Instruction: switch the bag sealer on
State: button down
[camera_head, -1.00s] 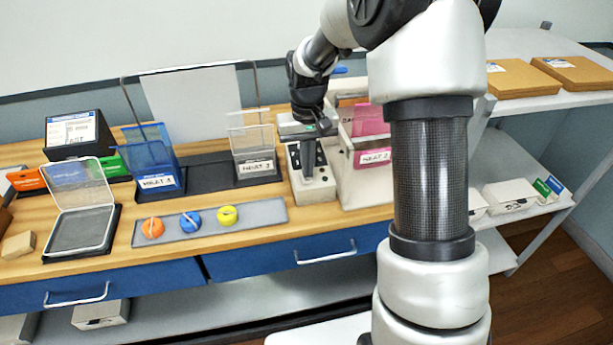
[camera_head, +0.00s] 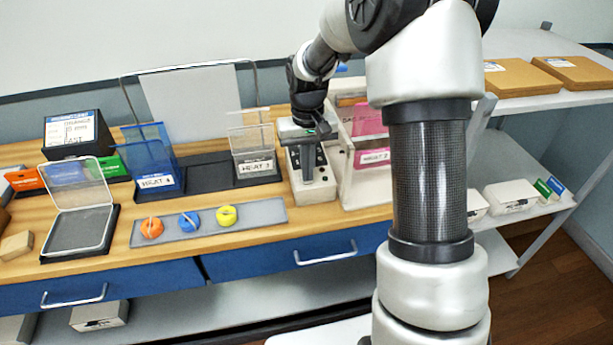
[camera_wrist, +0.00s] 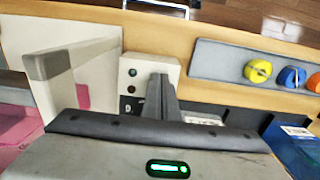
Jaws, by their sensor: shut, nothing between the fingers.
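The bag sealer appears to be the pale box (camera_head: 318,191) with a small dark-dotted panel, standing on the bench beside a pale-walled bin. In the wrist view its panel (camera_wrist: 134,72) shows small round dark controls and a dark letter mark. Whether it is on or off I cannot tell. My gripper (camera_head: 309,178) points down over the sealer, its fingers shut and empty. In the wrist view the fingers (camera_wrist: 161,90) cover the right part of the panel. Whether the fingertips touch the sealer I cannot tell.
The pale-walled bin (camera_head: 346,185) with pink sheets stands close on the right. A clear holder (camera_head: 252,150) and a blue holder (camera_head: 150,160) stand to the left. A grey strip (camera_head: 262,211) with orange, blue and yellow rolls lies in front. An open clear-lidded case (camera_head: 80,228) is further left.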

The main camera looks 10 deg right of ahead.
notch_tip(320, 180, up, 7)
jog(key=p, duration=0.5)
dwell(0.3)
jog(key=shift+f, duration=0.1)
jog(key=s+r+t, duration=0.3)
jog(key=s+r, duration=0.8)
jog(key=r, duration=0.3)
jog(key=s+r+t, duration=0.2)
jog(key=s+r, duration=0.2)
jog(key=s, duration=1)
jog(key=shift+t+p, duration=0.3)
jog(key=shift+p, duration=0.05)
